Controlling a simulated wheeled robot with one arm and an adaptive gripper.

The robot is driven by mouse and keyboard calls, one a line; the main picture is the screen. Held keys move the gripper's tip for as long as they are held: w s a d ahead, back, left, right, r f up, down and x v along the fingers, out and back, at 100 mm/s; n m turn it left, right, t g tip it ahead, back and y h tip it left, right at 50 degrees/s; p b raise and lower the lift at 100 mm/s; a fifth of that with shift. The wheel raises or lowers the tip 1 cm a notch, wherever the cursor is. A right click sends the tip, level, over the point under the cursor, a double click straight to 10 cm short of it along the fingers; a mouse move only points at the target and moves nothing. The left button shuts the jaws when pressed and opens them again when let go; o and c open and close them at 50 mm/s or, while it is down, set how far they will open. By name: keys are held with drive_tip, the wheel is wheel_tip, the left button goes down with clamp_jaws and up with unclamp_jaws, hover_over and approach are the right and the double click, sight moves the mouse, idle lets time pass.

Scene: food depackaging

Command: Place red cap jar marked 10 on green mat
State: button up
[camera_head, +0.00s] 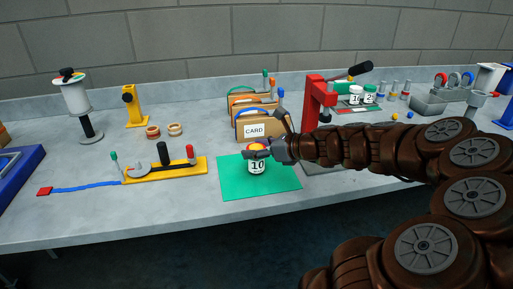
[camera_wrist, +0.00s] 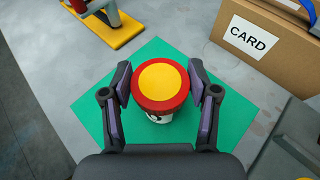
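The jar marked 10 (camera_head: 257,166) is white with a red cap that has a yellow top. It is upright over the middle of the green mat (camera_head: 228,183). I cannot tell whether its base touches the mat or is just above it. My gripper (camera_head: 258,149) reaches in from the right at cap height. In the wrist view, the red cap (camera_wrist: 160,86) sits between the two fingers of my gripper (camera_wrist: 160,84), with a pad against each side. The green mat (camera_wrist: 90,103) spreads below, and the cap hides most of the jar's body.
A cardboard box labelled CARD (camera_head: 254,130) stands just behind the mat. A yellow fixture (camera_head: 190,168) with upright handles lies to the left. A red press (camera_head: 314,104) stands to the right, with white jars (camera_head: 369,95) behind it. The mat's left part is bare.

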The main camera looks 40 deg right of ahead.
drive_tip(key=o, duration=0.5)
drive_tip(key=shift+c, duration=0.2)
drive_tip(key=shift+r, duration=0.1)
drive_tip(key=b+v, duration=0.1)
drive_tip(key=v, duration=1.1)
